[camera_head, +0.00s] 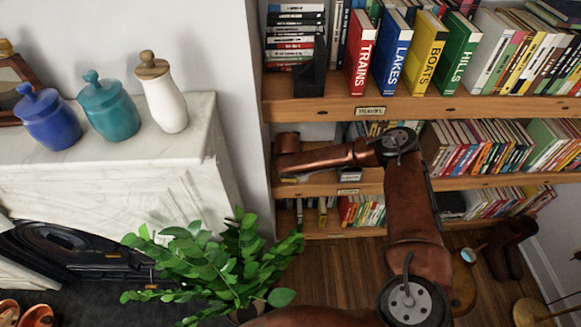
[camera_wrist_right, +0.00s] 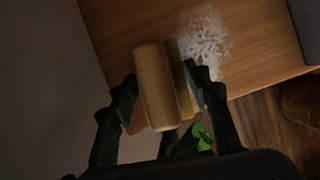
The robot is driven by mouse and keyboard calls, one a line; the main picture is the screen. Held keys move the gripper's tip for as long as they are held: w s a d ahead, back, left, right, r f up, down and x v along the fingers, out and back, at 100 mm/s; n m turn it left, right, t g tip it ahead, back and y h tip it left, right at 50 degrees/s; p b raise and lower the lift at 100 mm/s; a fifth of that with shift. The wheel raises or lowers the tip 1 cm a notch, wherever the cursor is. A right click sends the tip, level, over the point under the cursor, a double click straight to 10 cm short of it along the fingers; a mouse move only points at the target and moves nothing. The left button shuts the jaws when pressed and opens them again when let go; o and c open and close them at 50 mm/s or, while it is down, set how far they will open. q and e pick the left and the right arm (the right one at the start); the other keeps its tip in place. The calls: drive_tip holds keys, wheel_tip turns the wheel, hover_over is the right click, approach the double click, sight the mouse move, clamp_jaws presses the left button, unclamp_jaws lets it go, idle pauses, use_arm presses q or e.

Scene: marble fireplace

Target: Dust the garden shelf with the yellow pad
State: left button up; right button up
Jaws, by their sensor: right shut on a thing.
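In the right wrist view, my right gripper (camera_wrist_right: 160,80) is shut on a tan and yellowish pad (camera_wrist_right: 153,98), with one finger on each side of it. The pad is over or on a wooden shelf board (camera_wrist_right: 125,30), and I cannot tell if it touches the wood. A speckled white dust patch (camera_wrist_right: 203,38) lies on the board just beyond and right of the pad. In the head view my right arm reaches into the bookcase (camera_head: 300,110) below the top visible board. The gripper's fingers and the pad are hidden there, and the small shelf labels are unreadable. My left gripper is out of view.
Upright books, including red TRAINS (camera_head: 361,55) and green HILLS (camera_head: 460,50), line the board above my arm. A leafy plant (camera_head: 225,265) stands below left. A marble mantel (camera_head: 120,150) holds three lidded jars (camera_head: 110,108). More books (camera_head: 480,150) fill the lower right shelves.

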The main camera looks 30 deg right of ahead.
drive_tip(key=shift+f, duration=0.95)
idle(0.5)
drive_tip(key=shift+d, duration=0.1)
